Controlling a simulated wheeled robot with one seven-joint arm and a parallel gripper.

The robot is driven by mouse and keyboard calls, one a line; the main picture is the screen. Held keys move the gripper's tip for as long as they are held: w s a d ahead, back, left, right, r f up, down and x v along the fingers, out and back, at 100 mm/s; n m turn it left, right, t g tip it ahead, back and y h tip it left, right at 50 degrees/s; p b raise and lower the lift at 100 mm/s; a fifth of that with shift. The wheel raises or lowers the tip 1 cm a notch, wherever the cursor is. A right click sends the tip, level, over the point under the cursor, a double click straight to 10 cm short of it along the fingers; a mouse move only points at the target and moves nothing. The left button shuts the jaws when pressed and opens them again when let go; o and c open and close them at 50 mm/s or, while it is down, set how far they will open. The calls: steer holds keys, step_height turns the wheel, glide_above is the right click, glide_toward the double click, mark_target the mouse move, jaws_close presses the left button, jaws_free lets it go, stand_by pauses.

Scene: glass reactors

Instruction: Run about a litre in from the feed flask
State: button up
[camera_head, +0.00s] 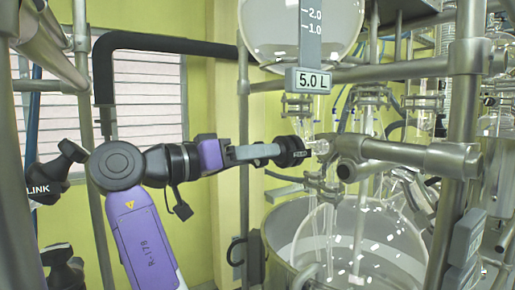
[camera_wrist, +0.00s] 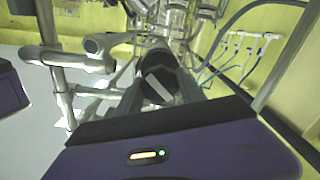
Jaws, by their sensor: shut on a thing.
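The feed flask (camera_head: 285,25) is a round clear glass globe at the top of the head view. Its scale strip shows 2.0 and 1.0, and a 5.0 L plate (camera_head: 311,81) hangs below. I cannot read the liquid level surely. My gripper (camera_head: 278,152) reaches in from the left and is shut on a black round valve knob (camera_head: 293,151) beside the glass tubing under the flask. In the wrist view the knob (camera_wrist: 158,84), with a pale bar across its face, sits between the fingers of my gripper (camera_wrist: 160,95). How far the valve is turned is unclear.
A round glass vessel (camera_head: 375,245) with pale specks stands below in a metal bath (camera_head: 283,230). Steel frame posts (camera_head: 462,120) and a thick horizontal tube (camera_head: 415,155) crowd the right. Glass tubing and clamps surround the knob. The window side at left is freer.

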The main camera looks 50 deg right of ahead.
steer(key=n+p, duration=0.1)
steer(key=n, duration=0.1)
steer(key=n+p, duration=0.1)
steer(key=shift+r+n, duration=0.2)
steer(key=shift+n, duration=0.2)
steer(key=n+p, duration=0.3)
steer(key=shift+w+n, duration=0.1)
steer(key=shift+n, duration=0.2)
steer(key=shift+f+n+p, duration=0.1)
steer(key=shift+n+p, duration=0.85)
steer(key=shift+n, duration=0.25)
steer(key=shift+f+n+p, duration=0.15)
steer(key=shift+n+p, duration=0.25)
steer(key=shift+n, duration=1)
steer(key=o, duration=1.4)
steer(key=shift+a, duration=0.15)
steer(key=b+v, duration=0.2)
steer(key=v, duration=0.5)
steer(key=shift+a+b, duration=0.3)
steer(key=shift+b, duration=0.1)
